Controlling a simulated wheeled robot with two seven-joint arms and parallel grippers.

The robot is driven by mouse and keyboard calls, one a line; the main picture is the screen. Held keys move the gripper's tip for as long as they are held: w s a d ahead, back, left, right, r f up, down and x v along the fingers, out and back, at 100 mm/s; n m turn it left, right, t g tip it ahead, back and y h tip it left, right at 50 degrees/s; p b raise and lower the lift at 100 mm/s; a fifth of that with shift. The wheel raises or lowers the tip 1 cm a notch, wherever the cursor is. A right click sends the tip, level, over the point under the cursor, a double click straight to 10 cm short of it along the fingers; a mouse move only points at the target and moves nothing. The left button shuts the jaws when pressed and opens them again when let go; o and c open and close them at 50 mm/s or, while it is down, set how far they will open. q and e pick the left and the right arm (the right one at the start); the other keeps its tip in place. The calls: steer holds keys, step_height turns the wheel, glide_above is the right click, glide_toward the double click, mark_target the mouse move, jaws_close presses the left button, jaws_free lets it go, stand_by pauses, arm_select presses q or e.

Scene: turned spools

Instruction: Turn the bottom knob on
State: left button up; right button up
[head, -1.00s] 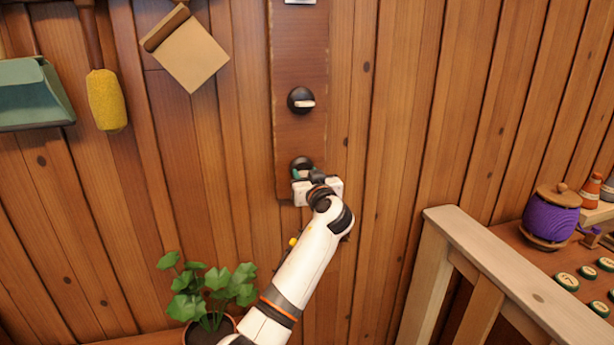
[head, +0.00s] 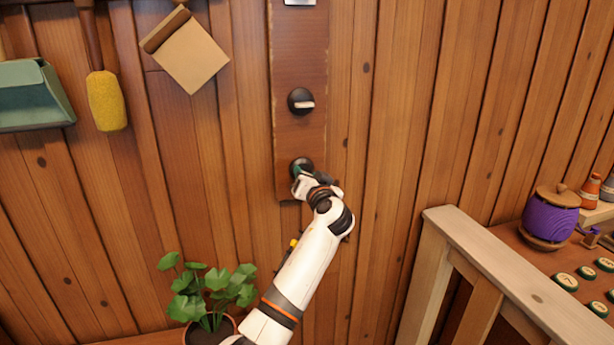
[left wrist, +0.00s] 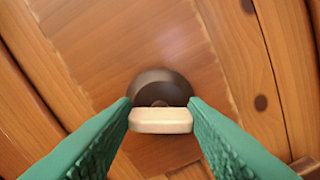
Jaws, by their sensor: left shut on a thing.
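The bottom knob (head: 302,163) is a dark round base with a pale handle, low on a vertical wooden board (head: 300,60) on the wall. My left gripper (head: 299,172) is at the knob and covers most of it in the head view. In the left wrist view, the green fingers of my left gripper (left wrist: 160,118) are shut on the pale handle of the knob (left wrist: 160,120), one at each end. The dark base shows behind the handle. A second knob (head: 301,101) with a pale, nearly level handle is above it. My right gripper is not in view.
A potted plant (head: 212,294) stands below, left of my arm. A dustpan (head: 32,97), a yellow duster (head: 106,99) and a scraper (head: 187,52) hang on the left.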

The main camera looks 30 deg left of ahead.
arm_select(q)
steer(key=m+p, duration=0.2)
steer(key=m, duration=0.4)
steer(key=shift+m+p, duration=0.3)
steer(key=shift+p, duration=0.05)
steer(key=shift+f+m+p, duration=0.15)
steer(key=shift+m+p, duration=1.5)
steer(key=shift+m, duration=1.25)
steer(key=shift+d, duration=0.1)
steer(key=o, duration=1)
steer(key=shift+w, duration=0.1)
steer(key=shift+d, duration=0.1)
